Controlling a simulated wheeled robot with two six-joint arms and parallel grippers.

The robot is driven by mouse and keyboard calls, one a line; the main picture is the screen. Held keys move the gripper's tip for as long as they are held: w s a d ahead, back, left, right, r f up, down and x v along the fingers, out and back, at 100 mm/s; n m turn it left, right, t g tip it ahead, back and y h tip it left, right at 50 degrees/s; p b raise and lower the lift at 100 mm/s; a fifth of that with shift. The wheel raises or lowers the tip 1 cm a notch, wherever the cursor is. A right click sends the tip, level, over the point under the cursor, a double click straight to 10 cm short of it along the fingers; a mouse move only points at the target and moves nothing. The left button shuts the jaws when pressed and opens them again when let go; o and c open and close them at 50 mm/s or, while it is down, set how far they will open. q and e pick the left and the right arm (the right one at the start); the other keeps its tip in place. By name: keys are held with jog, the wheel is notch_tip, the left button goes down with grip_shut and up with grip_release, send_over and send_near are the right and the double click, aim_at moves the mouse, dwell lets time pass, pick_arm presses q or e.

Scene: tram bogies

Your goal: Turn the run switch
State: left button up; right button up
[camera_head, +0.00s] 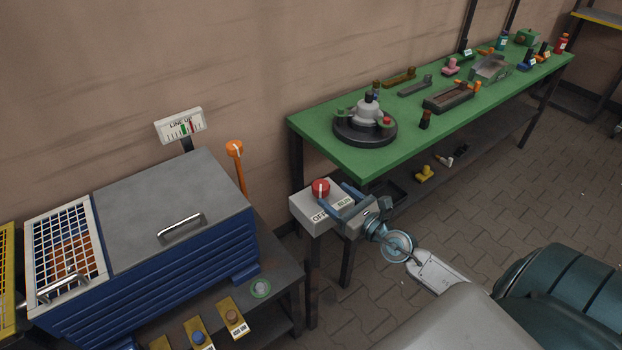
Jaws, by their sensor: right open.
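The run switch is a red knob (320,187) on top of a pale grey box (312,208) that stands on a dark post. Labels reading OFF and RUN show on the box's front. My right gripper (345,203) is open at the box's right side, with its blue fingers close to the red knob. I cannot tell whether a finger touches the knob or the box. My left gripper is not in view.
A blue cabinet (190,250) with a grey lid and handle stands left, with a LINE UP gauge (181,126) behind it. An orange-topped lever (236,152) rises between cabinet and switch box. A green workbench (355,160) with several parts is behind.

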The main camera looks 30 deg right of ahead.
aim_at(316, 180)
jog(key=w, duration=0.5)
jog(key=w+a, duration=0.1)
jog(key=w, duration=0.2)
jog(key=shift+w+a, duration=0.1)
jog(key=shift+w, duration=0.05)
jog(key=c, duration=1)
